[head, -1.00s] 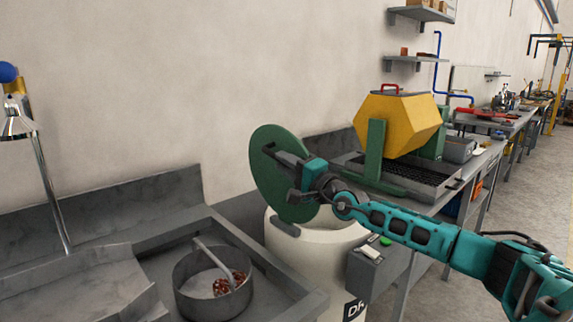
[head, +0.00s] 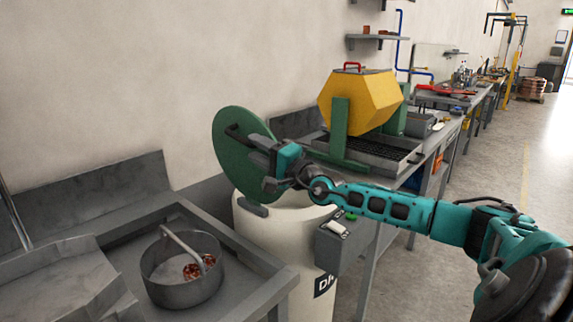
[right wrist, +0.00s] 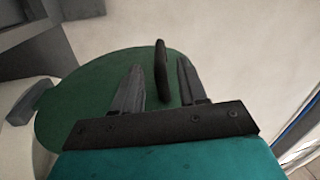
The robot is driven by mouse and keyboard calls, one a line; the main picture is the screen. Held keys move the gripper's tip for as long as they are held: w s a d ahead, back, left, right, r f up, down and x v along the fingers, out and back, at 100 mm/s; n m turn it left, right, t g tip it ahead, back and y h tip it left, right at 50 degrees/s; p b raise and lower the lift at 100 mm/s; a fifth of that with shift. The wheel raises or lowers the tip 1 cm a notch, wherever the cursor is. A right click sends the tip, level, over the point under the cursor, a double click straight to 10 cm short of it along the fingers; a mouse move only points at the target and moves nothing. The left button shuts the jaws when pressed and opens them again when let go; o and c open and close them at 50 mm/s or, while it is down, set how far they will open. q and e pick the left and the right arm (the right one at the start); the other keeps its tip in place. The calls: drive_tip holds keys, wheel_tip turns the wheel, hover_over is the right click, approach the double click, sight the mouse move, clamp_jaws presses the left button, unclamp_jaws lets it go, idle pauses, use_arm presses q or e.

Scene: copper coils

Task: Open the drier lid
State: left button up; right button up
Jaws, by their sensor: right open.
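The drier (head: 262,226) is a white drum with dark lettering on its front. Its round green lid (head: 232,128) stands raised, nearly upright, at the back of the drum rim. My right gripper (head: 250,146) is at the lid's face, close to its dark handle. In the right wrist view the green lid (right wrist: 85,95) fills the middle, and the dark handle (right wrist: 161,72) stands between the two fingers of my right gripper (right wrist: 160,85). The fingers are open, with gaps beside the handle. My left gripper is not in view.
A grey sink bench (head: 95,225) with a metal pan (head: 165,292) holding copper pieces is at the left. A small control box (head: 330,250) with a green button is on the drier's right. A yellow tumbler (head: 345,105) stands on the bench behind. Open floor (head: 500,170) lies to the right.

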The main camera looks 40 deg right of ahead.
drive_tip(key=p+v, duration=0.1)
drive_tip(key=v, duration=0.8)
drive_tip(key=shift+s, duration=0.4)
drive_tip(key=shift+f, duration=0.1)
